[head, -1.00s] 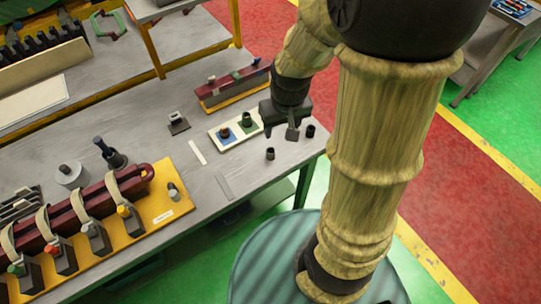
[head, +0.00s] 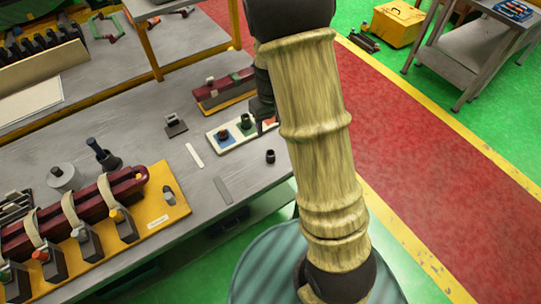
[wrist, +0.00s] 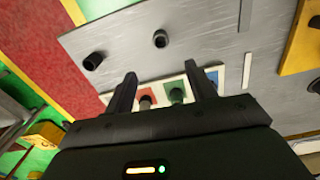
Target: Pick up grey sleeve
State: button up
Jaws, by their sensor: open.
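A small dark grey sleeve (head: 270,156) stands upright on the table near its front right part. In the wrist view the sleeve (wrist: 160,39) shows beyond my fingertips, apart from them. A second, blacker sleeve (wrist: 93,61) stands to its left in the wrist view; my arm hides it in the head view. My gripper (wrist: 160,84) is open and empty, its fingers in front of the coloured tray in the picture. In the head view the gripper is mostly hidden behind my arm.
A white tray (head: 216,143) with blue, green and red fields holds small parts. A white strip (head: 195,155) and a grey strip (head: 223,190) lie on the table (head: 150,140). A yellow fixture plate (head: 157,218) is at the left. The table edge is close to the sleeves.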

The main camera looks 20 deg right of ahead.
jog(key=p, duration=0.2)
send_over(271, 154)
jog(key=s, duration=0.1)
jog(key=f, duration=1)
jog(key=shift+a, duration=0.2)
jog(key=shift+s+f, duration=0.15)
jog(key=shift+f, duration=0.35)
jog(key=shift+f+p, duration=0.8)
jog(key=shift+f, duration=1.3)
jog(key=c, duration=1.1)
